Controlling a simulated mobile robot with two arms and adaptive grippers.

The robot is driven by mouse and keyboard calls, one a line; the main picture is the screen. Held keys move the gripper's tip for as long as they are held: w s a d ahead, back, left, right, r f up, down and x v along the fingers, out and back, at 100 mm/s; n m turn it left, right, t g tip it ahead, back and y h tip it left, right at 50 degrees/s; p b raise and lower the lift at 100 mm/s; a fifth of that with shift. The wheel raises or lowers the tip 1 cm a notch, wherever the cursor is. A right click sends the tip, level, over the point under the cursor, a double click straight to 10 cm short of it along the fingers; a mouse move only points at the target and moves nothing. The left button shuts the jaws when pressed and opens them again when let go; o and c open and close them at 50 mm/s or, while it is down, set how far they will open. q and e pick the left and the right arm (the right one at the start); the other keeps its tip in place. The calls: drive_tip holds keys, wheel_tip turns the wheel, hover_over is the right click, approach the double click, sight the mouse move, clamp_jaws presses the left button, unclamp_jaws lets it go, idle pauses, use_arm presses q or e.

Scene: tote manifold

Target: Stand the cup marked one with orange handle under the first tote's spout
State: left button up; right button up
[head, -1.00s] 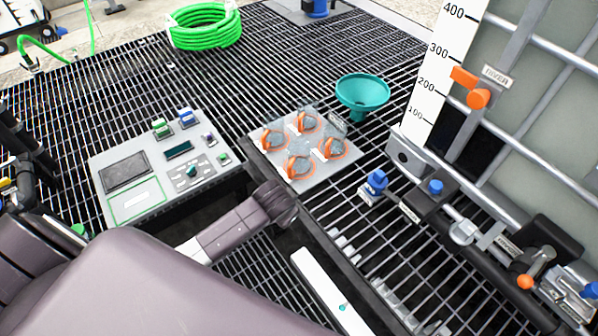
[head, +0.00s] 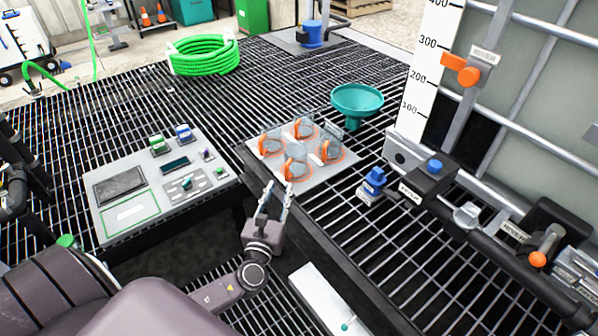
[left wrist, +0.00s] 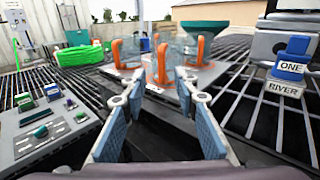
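Several clear cups with orange handles stand close together on a grey tray (head: 263,150). The nearest is a cup (head: 297,172) at the tray's front; no number on any cup is legible. They also show in the left wrist view, with an orange handle (left wrist: 161,65) ahead of the fingers. My left gripper (head: 278,188) is open and empty, just short of the tray's near edge, pointing at the cups. The tote (head: 545,130) stands at the right behind a metal frame. I cannot tell which part is its spout. My right gripper is not in view.
A blue-topped block (head: 371,184) stands right of the tray; in the left wrist view its labels read ONE and RIVER. A teal funnel (head: 357,102) stands behind the tray. A control panel (head: 160,180) lies left. A pipe with a blue knob (head: 435,166) runs before the tote.

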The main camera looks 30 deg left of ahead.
sight(286, 173)
use_arm(q)
drive_tip(key=x, duration=0.2)
drive_tip(key=p+x, duration=0.1)
drive_tip(key=x, duration=0.3)
drive_tip(key=shift+w+r, duration=0.35)
drive_tip(key=shift+w+a+f, duration=0.1)
drive_tip(key=shift+w+a, duration=0.1)
drive_tip(key=shift+w, duration=0.4)
drive_tip(key=shift+c, duration=0.6)
clamp_jaws()
